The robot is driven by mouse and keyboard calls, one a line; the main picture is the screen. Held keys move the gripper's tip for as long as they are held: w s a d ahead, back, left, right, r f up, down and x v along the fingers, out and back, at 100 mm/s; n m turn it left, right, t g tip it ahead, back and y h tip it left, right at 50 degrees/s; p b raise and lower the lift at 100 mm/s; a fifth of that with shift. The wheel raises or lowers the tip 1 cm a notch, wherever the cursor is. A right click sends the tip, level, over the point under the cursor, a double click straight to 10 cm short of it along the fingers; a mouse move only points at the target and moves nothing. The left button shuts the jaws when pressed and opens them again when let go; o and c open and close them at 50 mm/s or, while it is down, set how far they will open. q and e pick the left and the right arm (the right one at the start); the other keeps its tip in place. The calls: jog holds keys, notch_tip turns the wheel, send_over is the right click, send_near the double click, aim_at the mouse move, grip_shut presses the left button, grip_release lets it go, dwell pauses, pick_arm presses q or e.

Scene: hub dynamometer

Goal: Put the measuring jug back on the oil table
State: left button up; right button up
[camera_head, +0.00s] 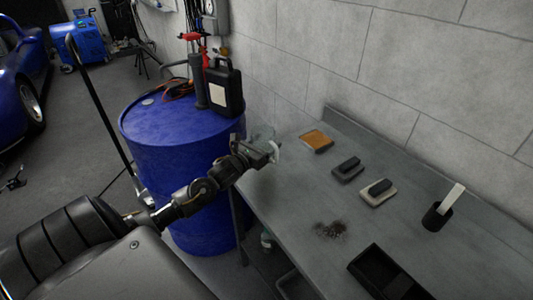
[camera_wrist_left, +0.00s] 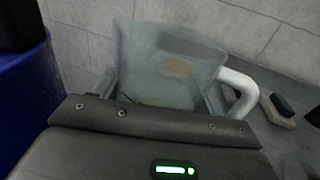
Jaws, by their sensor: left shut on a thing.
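My left gripper (camera_head: 268,151) is shut on the measuring jug (camera_head: 262,134), a clear jug with a white handle. In the left wrist view the jug (camera_wrist_left: 165,65) stands between the fingers, its white handle (camera_wrist_left: 240,88) to the right and its lower part hidden by the gripper body. In the head view it is at the left end of the grey metal table (camera_head: 293,185), close to the blue drum. I cannot tell whether its base touches the table. My right gripper is not in view.
The blue drum (camera_head: 180,150) holds a black canister (camera_head: 224,88) and a red-topped pump (camera_head: 196,72). On the table are an orange-brown pad (camera_head: 316,141), two brushes or blocks, a dark cup with a white strip (camera_head: 438,213), a dark stain and a black tray (camera_head: 385,275).

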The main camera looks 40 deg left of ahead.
pick_arm(q)
jog(key=f+b, duration=0.1)
jog(key=f, duration=0.1)
jog(key=w+f+b, duration=0.1)
jog(key=f+b, duration=0.1)
jog(key=shift+s, duration=0.1)
jog(key=shift+f, duration=0.25)
jog(key=o, duration=1)
jog(key=shift+o, duration=0.5)
jog(key=shift+s+r, duration=0.1)
jog(key=shift+r, duration=0.2)
jog(key=s, duration=0.5)
jog(key=s+b, duration=0.1)
jog(key=s, duration=0.4)
jog(key=shift+s+d+f, duration=0.15)
jog(key=shift+s+d, duration=0.05)
jog(key=shift+s, duration=0.7)
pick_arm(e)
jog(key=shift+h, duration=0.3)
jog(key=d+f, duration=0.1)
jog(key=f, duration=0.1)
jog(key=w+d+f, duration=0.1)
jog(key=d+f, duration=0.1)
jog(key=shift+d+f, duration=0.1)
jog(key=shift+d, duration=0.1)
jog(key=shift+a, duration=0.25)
